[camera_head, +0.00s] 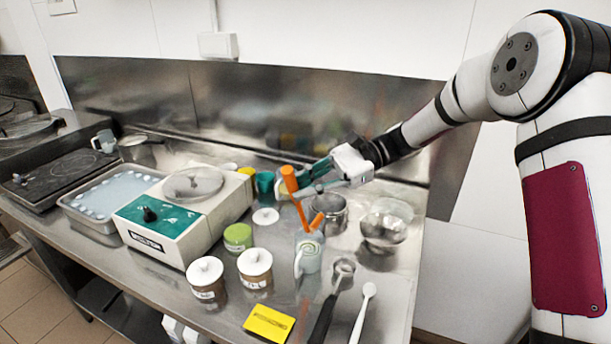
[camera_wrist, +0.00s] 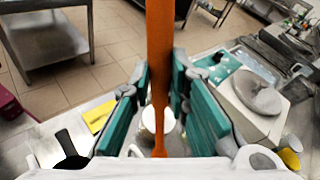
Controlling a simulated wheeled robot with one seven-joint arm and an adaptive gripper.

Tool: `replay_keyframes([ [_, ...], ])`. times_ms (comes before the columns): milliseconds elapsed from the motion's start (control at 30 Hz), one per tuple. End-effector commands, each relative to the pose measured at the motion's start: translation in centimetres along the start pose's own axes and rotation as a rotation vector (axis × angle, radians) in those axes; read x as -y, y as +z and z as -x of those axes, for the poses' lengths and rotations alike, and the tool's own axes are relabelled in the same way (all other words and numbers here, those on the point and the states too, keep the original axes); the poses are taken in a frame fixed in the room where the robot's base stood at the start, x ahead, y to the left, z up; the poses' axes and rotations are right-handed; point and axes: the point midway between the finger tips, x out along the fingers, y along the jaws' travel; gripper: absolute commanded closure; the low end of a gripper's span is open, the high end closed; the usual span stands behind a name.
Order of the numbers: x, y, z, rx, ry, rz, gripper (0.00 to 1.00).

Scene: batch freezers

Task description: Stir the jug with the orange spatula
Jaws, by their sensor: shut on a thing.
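My gripper (camera_head: 303,182) is shut on the orange spatula (camera_head: 290,180), around its upper handle. In the wrist view the spatula (camera_wrist: 160,50) stands between the teal finger pads (camera_wrist: 160,92). Its thin shaft slants down to the mouth of the jug (camera_head: 308,256), slightly tilted. The jug is pale and see-through, with a handle on its left and a green spiral mark. A short orange piece (camera_head: 317,221) shows at the jug's rim; I cannot tell whether it is part of the spatula. The spatula's lower end is hidden.
Two lidded white-and-brown jars (camera_head: 206,279) and a green tub (camera_head: 238,238) stand left of the jug. Metal bowls (camera_head: 386,226) stand behind right. A black-handled scoop (camera_head: 329,310) and white spoon (camera_head: 363,314) lie in front right, near a yellow card (camera_head: 269,323). A batch freezer (camera_head: 170,231) is left.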

Motion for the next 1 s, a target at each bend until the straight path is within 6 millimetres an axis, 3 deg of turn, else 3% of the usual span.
replay_keyframes([
  [333, -1.5, -1.5, -1.4, 0.000, 0.000, -0.002, 1.00],
  [1000, -1.4, -6.6, -1.4, 0.000, -0.001, 0.000, 1.00],
])
